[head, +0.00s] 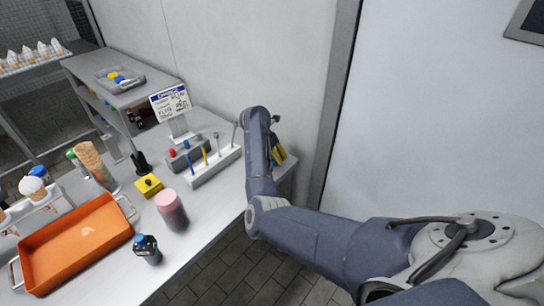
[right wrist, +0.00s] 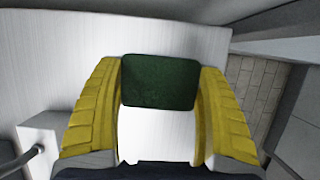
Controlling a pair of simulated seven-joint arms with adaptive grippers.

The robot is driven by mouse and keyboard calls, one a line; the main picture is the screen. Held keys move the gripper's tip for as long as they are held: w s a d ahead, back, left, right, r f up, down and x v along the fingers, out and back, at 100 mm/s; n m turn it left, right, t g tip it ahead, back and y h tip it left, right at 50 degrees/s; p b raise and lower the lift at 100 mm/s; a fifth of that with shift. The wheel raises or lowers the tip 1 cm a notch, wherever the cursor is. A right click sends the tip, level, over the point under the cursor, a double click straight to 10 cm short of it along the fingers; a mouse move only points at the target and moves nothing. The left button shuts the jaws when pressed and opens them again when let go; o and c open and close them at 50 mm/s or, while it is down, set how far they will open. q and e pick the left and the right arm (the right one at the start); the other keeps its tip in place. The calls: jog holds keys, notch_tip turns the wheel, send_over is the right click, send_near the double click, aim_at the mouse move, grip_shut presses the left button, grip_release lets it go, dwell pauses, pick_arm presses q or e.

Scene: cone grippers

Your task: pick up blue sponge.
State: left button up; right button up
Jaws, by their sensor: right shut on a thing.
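My right gripper (right wrist: 160,84) has its two yellow fingers shut on the sides of a dark green rectangular pad (right wrist: 158,80). Only its green face shows, so I cannot tell whether it is the blue sponge. In the head view my right gripper (head: 278,153) is at the far right end of the white counter, partly behind my own arm. The pad does not show there, and no blue sponge can be made out. My left gripper is not in view.
An orange tray (head: 28,270), a pink-lidded jar (head: 172,211), a dark blue-capped bottle (head: 147,250) and a yellow block (head: 149,186) stand on the counter (head: 190,250). A white tool holder (head: 213,167) and a sign (head: 170,102) are left of my right gripper. The wall is close behind.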

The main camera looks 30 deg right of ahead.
jog(key=shift+r, duration=0.1)
notch_tip(320, 180, up, 20)
dwell(0.7)
jog(key=shift+o, duration=0.5)
jog(key=c, duration=0.4)
jog(key=shift+o, duration=0.2)
jog(key=shift+w, duration=0.1)
